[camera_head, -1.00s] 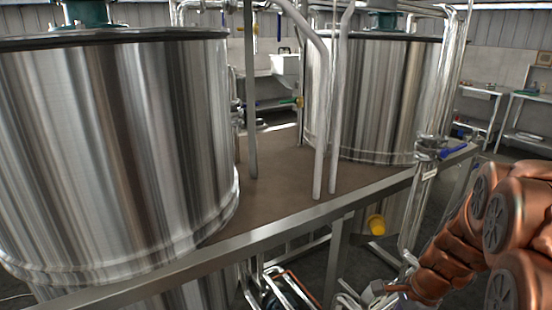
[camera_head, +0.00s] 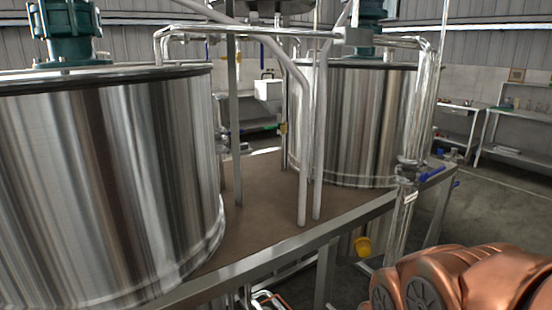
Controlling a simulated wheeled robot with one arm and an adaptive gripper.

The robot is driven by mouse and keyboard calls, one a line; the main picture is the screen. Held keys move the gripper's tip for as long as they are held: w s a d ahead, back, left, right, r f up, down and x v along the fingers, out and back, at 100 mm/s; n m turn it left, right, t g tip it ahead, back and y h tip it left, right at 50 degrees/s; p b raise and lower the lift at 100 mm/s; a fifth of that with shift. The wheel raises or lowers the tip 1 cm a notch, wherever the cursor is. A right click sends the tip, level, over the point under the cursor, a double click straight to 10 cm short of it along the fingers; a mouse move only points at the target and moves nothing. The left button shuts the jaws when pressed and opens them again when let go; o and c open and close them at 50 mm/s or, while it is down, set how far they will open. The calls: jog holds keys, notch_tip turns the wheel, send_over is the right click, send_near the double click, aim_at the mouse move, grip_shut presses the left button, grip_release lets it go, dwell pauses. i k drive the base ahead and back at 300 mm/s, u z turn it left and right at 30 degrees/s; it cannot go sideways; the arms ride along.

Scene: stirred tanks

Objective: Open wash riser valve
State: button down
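A valve with a blue lever (camera_head: 431,174) sits on a vertical steel riser pipe (camera_head: 398,225) at the right front corner of the tank platform. The lever sticks out to the right, crosswise to the pipe. A tag or label shows on the pipe just below the valve. I cannot tell for sure that this is the wash riser valve. My copper-coloured arm fills the lower right corner, below and in front of the valve. My gripper is not in view.
Two large steel tanks stand on the brown platform: the left tank (camera_head: 105,190) is near, the right tank (camera_head: 358,125) farther back. A yellow fitting (camera_head: 362,246) hangs under the platform's front rail (camera_head: 290,251). Shelving (camera_head: 515,130) stands at the right wall, with open floor before it.

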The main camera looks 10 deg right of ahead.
aim_at(435, 172)
jog(key=z, duration=0.7)
jog(key=i, duration=0.3)
jog(key=z, duration=0.4)
